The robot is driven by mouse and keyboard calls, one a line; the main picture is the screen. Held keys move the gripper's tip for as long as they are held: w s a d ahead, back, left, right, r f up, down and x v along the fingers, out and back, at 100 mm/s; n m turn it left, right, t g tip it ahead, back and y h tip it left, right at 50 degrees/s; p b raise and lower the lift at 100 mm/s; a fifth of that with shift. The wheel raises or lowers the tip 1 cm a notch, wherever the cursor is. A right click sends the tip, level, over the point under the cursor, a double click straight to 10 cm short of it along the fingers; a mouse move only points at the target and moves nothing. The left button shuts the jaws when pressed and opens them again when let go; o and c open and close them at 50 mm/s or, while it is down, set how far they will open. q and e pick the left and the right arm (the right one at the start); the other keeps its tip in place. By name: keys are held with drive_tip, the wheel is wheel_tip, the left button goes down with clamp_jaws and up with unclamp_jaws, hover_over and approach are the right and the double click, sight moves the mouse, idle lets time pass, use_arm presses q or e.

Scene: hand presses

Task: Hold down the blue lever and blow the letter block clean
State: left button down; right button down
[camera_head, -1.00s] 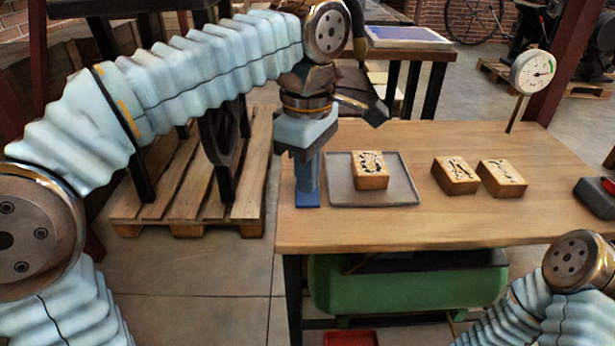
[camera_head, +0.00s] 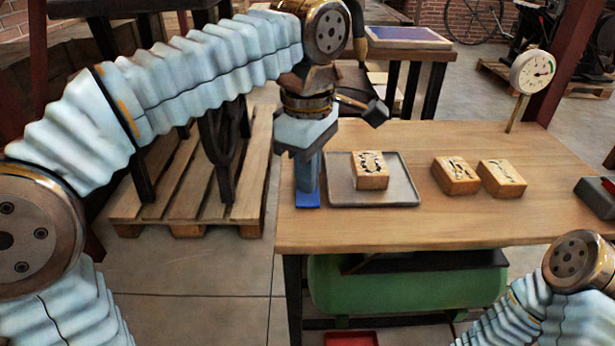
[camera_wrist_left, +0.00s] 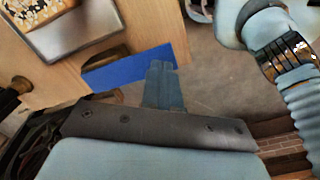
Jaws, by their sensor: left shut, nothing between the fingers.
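The blue lever (camera_head: 308,200) shows as a flat blue plate at the table's left front edge; it also shows in the left wrist view (camera_wrist_left: 118,71). My left gripper (camera_head: 307,188) points down with its fingers shut and empty, its tips at the lever. In the left wrist view the fingertips (camera_wrist_left: 161,66) overlap the lever's end; firm contact cannot be told. The letter block (camera_head: 370,178), wooden with dark marks on top, sits on a grey tray (camera_head: 405,196) just right of the lever. My right gripper is out of view; only part of its arm shows at lower right.
Two more wooden blocks (camera_head: 455,176) (camera_head: 502,179) with dark marks stand right of the tray. A round gauge (camera_head: 532,72) rises on a stem at the table's back. A dark object (camera_head: 597,196) lies at the right edge. The table's front right is clear.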

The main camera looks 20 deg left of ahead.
use_arm(q)
drive_tip(key=shift+f, duration=0.25)
drive_tip(key=shift+f+b, duration=1)
drive_tip(key=shift+f, duration=0.25)
idle(2.1)
wheel_tip(320, 180, up, 7)
drive_tip(key=p, duration=0.7)
drive_tip(key=shift+r, duration=0.1)
